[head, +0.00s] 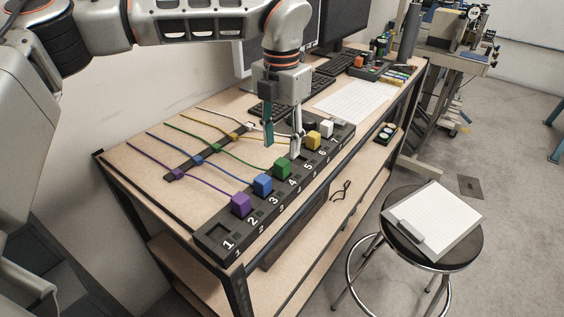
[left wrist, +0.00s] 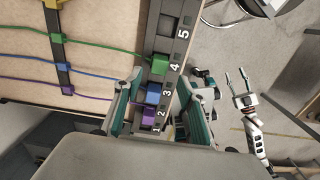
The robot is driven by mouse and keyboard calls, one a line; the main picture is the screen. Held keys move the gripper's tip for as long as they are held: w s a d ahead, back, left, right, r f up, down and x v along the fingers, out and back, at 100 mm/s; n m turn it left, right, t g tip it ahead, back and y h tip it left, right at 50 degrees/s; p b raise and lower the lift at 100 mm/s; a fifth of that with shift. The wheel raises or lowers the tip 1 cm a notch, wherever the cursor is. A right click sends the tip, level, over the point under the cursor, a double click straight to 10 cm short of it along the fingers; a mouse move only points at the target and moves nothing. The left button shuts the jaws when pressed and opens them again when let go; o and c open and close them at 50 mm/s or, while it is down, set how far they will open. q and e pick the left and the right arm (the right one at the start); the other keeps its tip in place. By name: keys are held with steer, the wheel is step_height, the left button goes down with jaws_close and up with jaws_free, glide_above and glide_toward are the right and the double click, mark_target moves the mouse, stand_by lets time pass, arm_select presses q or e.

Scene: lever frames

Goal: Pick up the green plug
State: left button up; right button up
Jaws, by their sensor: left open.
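The green plug (head: 282,169) sits upright in the black numbered strip (head: 216,235) beside the number 4, with a green cord leading left. It also shows in the left wrist view (left wrist: 160,66). My left gripper (head: 283,148) is open and empty, pointing down just above and behind the green plug, not gripping it. In the left wrist view its fingers (left wrist: 160,108) stand on either side of the strip, with the blue plug (left wrist: 153,93) and purple plug (left wrist: 149,115) between them in the picture. My right gripper (left wrist: 238,84) shows at the right there, with its fingers apart and empty.
The blue plug (head: 263,184) and purple plug (head: 241,205) stand nearer; the yellow plug (head: 313,140) and white plug (head: 327,128) stand farther. Cords run over a dark bar (head: 181,171). Keyboards and a monitor (head: 340,22) are behind. A stool (head: 457,249) stands right of the bench.

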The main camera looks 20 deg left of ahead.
mark_target(282, 161)
arm_select(q)
steer(key=shift+s+d+f, duration=0.1)
steer(key=shift+s+f, duration=0.15)
steer(key=shift+f, duration=0.65)
steer(key=shift+w+f+p, duration=0.2)
steer(key=shift+w+f, duration=0.05)
steer(key=shift+f, duration=1.1)
steer(key=shift+w+f+p, duration=0.15)
steer(key=shift+w+f, duration=0.05)
steer(key=shift+f, duration=1.15)
jaws_close()
